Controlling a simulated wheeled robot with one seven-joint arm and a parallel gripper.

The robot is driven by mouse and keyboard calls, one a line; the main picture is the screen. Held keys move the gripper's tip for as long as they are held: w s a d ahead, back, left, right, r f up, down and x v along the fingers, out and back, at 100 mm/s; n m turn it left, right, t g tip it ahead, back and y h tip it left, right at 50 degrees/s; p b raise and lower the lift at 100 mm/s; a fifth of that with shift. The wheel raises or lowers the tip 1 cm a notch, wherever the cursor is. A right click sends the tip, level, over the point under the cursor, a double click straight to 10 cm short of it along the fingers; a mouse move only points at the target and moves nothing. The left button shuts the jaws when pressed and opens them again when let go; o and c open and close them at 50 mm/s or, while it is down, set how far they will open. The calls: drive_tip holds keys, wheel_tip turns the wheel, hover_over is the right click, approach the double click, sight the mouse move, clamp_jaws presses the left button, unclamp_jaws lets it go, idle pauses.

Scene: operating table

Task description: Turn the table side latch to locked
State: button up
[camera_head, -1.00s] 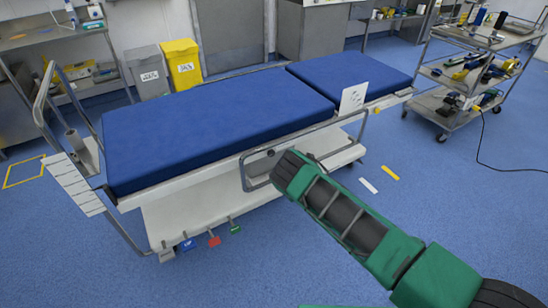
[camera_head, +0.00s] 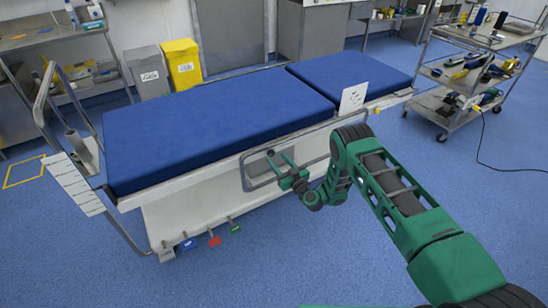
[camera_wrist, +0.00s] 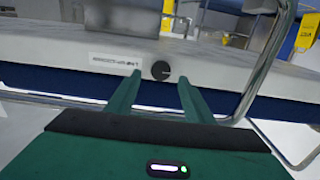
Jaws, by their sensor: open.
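A dark round knob (camera_wrist: 160,70), the likely side latch, sits on the pale side of the operating table (camera_head: 165,193). A light pointer mark shows on its face, beside a white label (camera_wrist: 115,59) whose lettering I cannot read reliably. In the head view the knob (camera_head: 270,152) is a small dark spot below the blue mattress. My gripper (camera_wrist: 158,79) is open, with one green finger on each side of the knob in the wrist view. I cannot tell whether the fingers touch it. In the head view my gripper (camera_head: 280,164) is at the table's near side.
A bent metal side rail (camera_head: 244,175) frames the knob area, close to my gripper; it also shows in the wrist view (camera_wrist: 267,65). Coloured pedals (camera_head: 214,241) stick out low at the table's base. A loaded trolley (camera_head: 470,95) stands at the right. Floor in front is clear.

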sight(272, 153)
drive_tip(key=shift+x, duration=2.15)
drive_tip(key=c, duration=1)
